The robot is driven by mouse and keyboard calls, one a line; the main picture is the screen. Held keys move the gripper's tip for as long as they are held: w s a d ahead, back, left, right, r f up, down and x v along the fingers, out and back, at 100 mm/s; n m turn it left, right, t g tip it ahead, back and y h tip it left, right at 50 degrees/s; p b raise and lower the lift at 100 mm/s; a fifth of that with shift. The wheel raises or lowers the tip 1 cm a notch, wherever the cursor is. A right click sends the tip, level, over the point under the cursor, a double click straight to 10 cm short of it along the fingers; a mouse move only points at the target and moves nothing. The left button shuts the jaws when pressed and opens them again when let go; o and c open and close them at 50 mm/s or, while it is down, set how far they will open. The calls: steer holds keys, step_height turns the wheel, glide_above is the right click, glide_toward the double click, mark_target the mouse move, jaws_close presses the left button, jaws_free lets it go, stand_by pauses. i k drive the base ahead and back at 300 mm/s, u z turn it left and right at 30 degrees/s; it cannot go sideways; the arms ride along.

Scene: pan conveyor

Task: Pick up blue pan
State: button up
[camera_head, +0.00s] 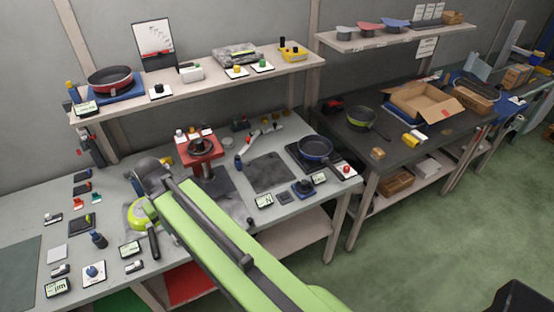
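The blue pan (315,148) is dark inside with a blue rim. It sits on a dark square plate at the right end of the near grey bench, its handle pointing right. My green arm reaches from the bottom edge up and left to a dark joint over the bench's left part. It lies left of the blue pan, well apart from it. My gripper's fingers do not show. A lime-green round thing with a dark handle-like part shows partly behind the arm; I cannot tell what it is.
A red pan (110,78) stands on the shelf (205,82). A green pan (361,117) and an open cardboard box (424,104) are on the dark table to the right. A red press (202,147) stands mid-bench. Small devices lie around the blue pan.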

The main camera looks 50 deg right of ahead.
mark_target(313, 147)
steer(key=u, duration=0.45)
steer(key=k, duration=1.25)
steer(key=z, duration=0.55)
steer(key=i, duration=1.45)
steer(key=u, duration=0.1)
